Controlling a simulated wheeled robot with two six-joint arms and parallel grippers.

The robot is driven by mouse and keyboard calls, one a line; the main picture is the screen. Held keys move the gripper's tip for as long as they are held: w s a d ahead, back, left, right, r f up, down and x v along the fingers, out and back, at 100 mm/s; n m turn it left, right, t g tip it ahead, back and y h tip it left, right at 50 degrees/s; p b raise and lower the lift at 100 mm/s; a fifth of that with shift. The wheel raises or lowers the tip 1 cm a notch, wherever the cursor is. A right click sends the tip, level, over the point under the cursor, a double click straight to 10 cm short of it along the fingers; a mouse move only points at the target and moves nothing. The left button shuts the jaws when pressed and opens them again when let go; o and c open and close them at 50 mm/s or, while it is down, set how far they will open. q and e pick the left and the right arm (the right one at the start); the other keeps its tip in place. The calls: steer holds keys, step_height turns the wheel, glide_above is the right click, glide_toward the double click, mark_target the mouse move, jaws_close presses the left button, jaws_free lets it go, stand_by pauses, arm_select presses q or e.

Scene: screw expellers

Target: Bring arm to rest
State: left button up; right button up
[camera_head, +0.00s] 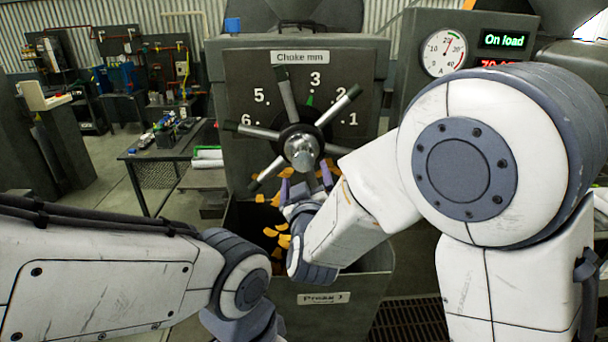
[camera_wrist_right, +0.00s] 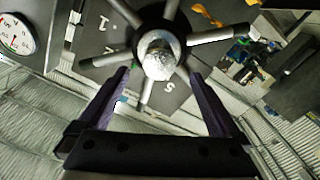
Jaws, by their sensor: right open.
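My right gripper (camera_head: 306,183) is open in front of the lower part of the spoked choke handwheel (camera_head: 301,147). In the right wrist view, its two purple fingers (camera_wrist_right: 163,85) stand apart, with the wheel's silver hub (camera_wrist_right: 158,58) and a downward spoke showing between them. Whether a finger touches the wheel cannot be told. My right arm (camera_head: 458,168) reaches in from the right and hides part of the machine. My left arm (camera_head: 105,268) comes in from the left and bends down at the bottom edge; its gripper is out of view.
The choke panel (camera_head: 240,75) carries numbers around the wheel. Below it is a grey bin (camera_head: 345,312) with orange pieces (camera_head: 283,240). A gauge (camera_head: 444,53) and an "On load" display (camera_head: 505,39) stand at right. A workbench (camera_head: 160,150) stands at left, with open floor beyond.

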steer(key=shift+s, duration=0.75)
steer(key=shift+d, duration=0.1)
steer(key=s+d+f+m+g+y, duration=0.1)
steer(key=s+d+f+m+g, duration=0.15)
steer(key=d+f+g, duration=0.65)
steer(key=s+d+f+m+g+h, duration=0.1)
steer(key=s+d+f+m+g, duration=0.15)
steer(key=s+d+f, duration=0.4)
steer(key=s+d+f+m+g+h, duration=0.1)
steer(key=s+d+f+g, duration=0.2)
steer(key=s, duration=0.6)
steer(key=s+a+r+n+g, duration=0.1)
steer(key=s+a+r+n, duration=0.2)
steer(key=s+a, duration=0.4)
steer(key=s+a+r+n+g+y, duration=0.1)
steer(key=s+a+r+n+g, duration=0.1)
steer(key=s+a, duration=0.5)
steer(key=r+n, duration=0.1)
steer(key=n, duration=0.1)
steer(key=shift+a+n, duration=0.3)
steer(key=shift+a, duration=0.05)
